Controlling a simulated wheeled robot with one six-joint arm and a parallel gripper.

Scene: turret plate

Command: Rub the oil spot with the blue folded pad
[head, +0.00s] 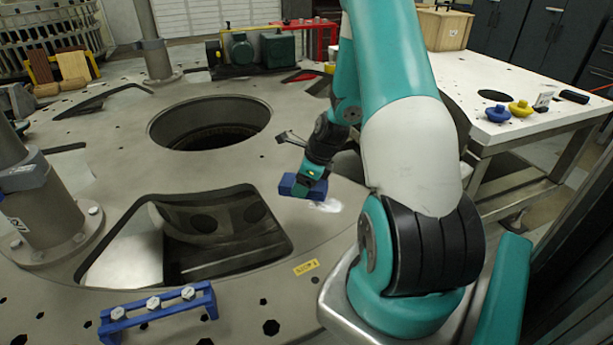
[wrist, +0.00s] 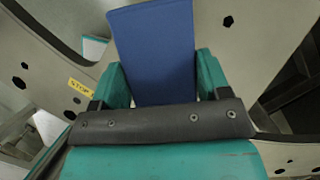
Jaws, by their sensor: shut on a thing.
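The blue folded pad (head: 290,185) is low over the grey turret plate (head: 240,275) in the head view. My gripper (head: 309,181) is shut on it. In the wrist view the pad (wrist: 153,45) stands out between the two teal fingers of my gripper (wrist: 160,83). A pale, shiny patch (head: 329,205) lies on the plate just right of and below the pad; it looks like the oil spot. I cannot tell whether the pad touches the plate. The spot is not visible in the wrist view.
A large cut-out (head: 215,238) opens left of the pad, and a round hole (head: 210,122) lies behind. A blue bracket with bolts (head: 158,308) stands at the front left. A yellow label (head: 306,267) is on the plate. A white table (head: 500,98) holds blue and yellow knobs.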

